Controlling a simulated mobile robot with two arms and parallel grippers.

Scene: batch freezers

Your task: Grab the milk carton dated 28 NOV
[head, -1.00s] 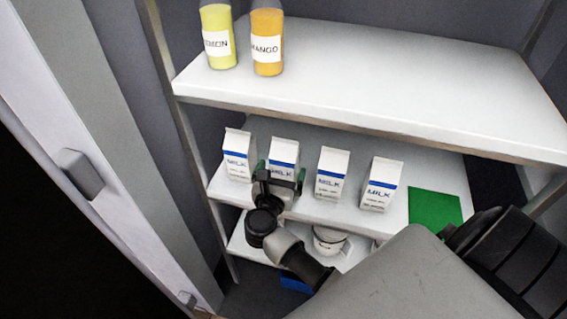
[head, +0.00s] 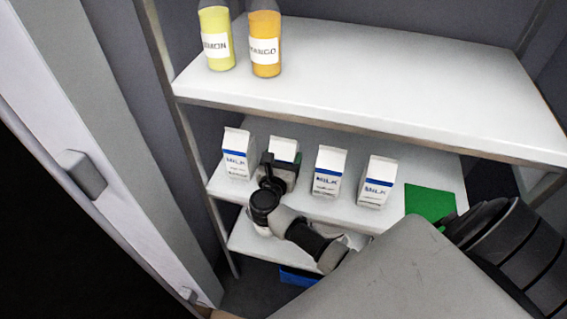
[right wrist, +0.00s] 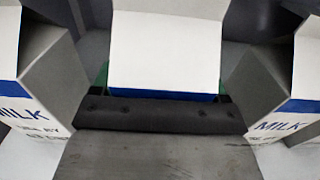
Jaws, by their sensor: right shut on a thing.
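Several white milk cartons with blue bands stand in a row on the middle shelf. My right gripper (head: 284,165) is shut on the second carton from the left (head: 284,147). In the right wrist view that carton (right wrist: 165,50) sits between the two fingers, its white upper part and a strip of blue showing, the rest hidden by my gripper. The other cartons, the leftmost (head: 237,154), the third (head: 329,171) and the rightmost (head: 376,181), stand upright. Their dates are too small to read. My left gripper is not in view.
An upper shelf (head: 400,85) holds a lemon bottle (head: 216,40) and a mango bottle (head: 264,45) above the cartons. A green square (head: 430,202) lies on the middle shelf at right. Neighbouring cartons stand close on both sides of my fingers.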

